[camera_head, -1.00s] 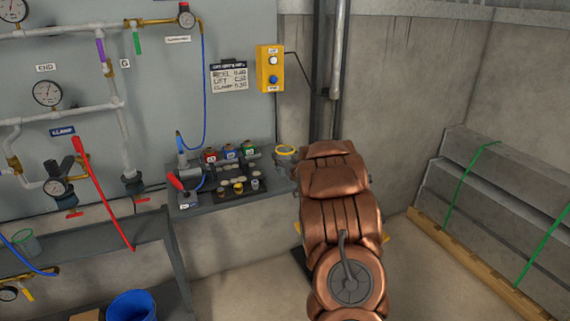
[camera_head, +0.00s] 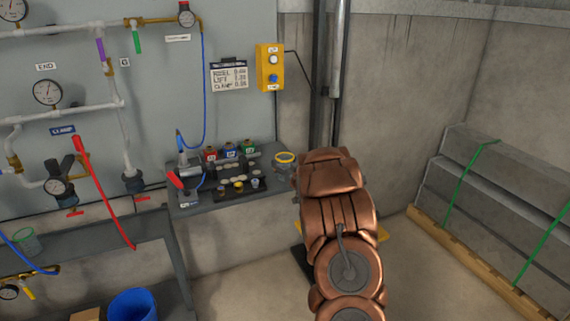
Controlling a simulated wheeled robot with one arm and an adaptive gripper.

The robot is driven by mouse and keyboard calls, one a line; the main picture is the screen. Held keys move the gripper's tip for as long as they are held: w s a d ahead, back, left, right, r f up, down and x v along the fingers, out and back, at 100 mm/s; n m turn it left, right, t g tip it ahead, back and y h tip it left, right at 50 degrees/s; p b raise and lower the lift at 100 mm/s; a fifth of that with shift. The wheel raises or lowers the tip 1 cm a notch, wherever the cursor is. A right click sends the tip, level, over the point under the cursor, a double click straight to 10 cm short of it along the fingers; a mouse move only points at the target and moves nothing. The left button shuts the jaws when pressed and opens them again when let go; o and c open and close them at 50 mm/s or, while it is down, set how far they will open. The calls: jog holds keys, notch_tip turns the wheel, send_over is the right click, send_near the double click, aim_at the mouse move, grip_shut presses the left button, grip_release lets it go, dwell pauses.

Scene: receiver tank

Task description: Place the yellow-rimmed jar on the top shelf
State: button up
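The yellow-rimmed jar (camera_head: 284,164) is at the right end of the grey wall shelf (camera_head: 215,206), just left of my copper-coloured arm's far end. Its yellow rim faces up and its body looks grey and clear. I cannot tell whether its base touches the shelf. My gripper is hidden behind my arm, so its fingers and any hold on the jar do not show. A lower grey bench (camera_head: 100,246) stands at the left.
The shelf also holds red, blue and green containers (camera_head: 230,151), a dark tray (camera_head: 228,193) of small parts and a red-handled tool (camera_head: 175,180). A yellow button box (camera_head: 270,67) hangs above. A blue bucket (camera_head: 132,305) stands lower left. Strapped grey blocks (camera_head: 490,195) fill the right.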

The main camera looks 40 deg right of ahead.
jog(key=shift+o, duration=1.3)
jog(key=shift+r, duration=0.15)
jog(key=b+v, duration=0.1)
jog(key=v, duration=1.1)
jog(key=shift+a, duration=0.1)
